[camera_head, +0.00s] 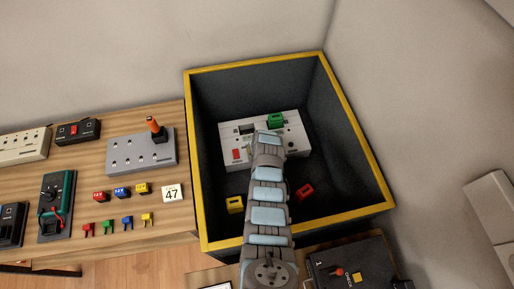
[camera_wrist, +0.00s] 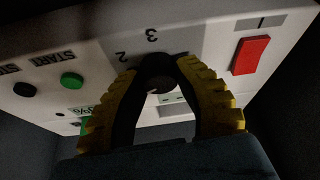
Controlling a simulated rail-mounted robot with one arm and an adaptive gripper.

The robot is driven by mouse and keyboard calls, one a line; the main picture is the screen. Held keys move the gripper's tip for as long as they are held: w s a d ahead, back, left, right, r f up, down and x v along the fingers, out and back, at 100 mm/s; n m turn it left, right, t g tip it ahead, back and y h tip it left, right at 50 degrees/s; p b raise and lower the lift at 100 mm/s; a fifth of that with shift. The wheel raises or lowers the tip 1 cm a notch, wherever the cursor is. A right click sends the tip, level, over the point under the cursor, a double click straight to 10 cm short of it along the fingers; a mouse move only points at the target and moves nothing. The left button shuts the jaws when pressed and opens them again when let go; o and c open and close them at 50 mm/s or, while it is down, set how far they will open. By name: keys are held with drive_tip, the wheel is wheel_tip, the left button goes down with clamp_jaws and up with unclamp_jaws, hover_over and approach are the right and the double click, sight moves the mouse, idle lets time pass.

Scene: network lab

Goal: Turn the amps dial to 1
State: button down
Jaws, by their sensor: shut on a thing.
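The white device (camera_head: 290,140) with the dial lies inside the black bin with a yellow rim (camera_head: 195,160). In the wrist view, its white panel (camera_wrist: 100,50) fills the background, upside down. My gripper (camera_wrist: 160,64) has yellow ribbed fingers closed around a dark round dial knob (camera_wrist: 160,85). The numerals 2 and 3 show on a grey patch just beyond the fingertips. The fingers hide most of the dial, so I cannot tell its setting. In the head view my arm covers the gripper and the dial.
A red rocker switch (camera_wrist: 251,55) sits right of my fingers, and a green START button (camera_wrist: 71,80) and a black button (camera_wrist: 24,90) sit left. A green connector (camera_head: 275,120) is on the device. Yellow (camera_head: 235,204) and red (camera_head: 305,191) blocks lie in the bin. Its walls enclose my arm.

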drive_tip(key=shift+f, duration=0.1)
drive_tip(key=c, duration=0.7)
unclamp_jaws()
drive_tip(key=shift+c, duration=0.2)
drive_tip(key=shift+r, duration=0.45)
drive_tip(key=shift+s+d+r, duration=0.15)
drive_tip(key=shift+s+r, duration=0.2)
drive_tip(key=shift+r, duration=0.2)
drive_tip(key=v, duration=1)
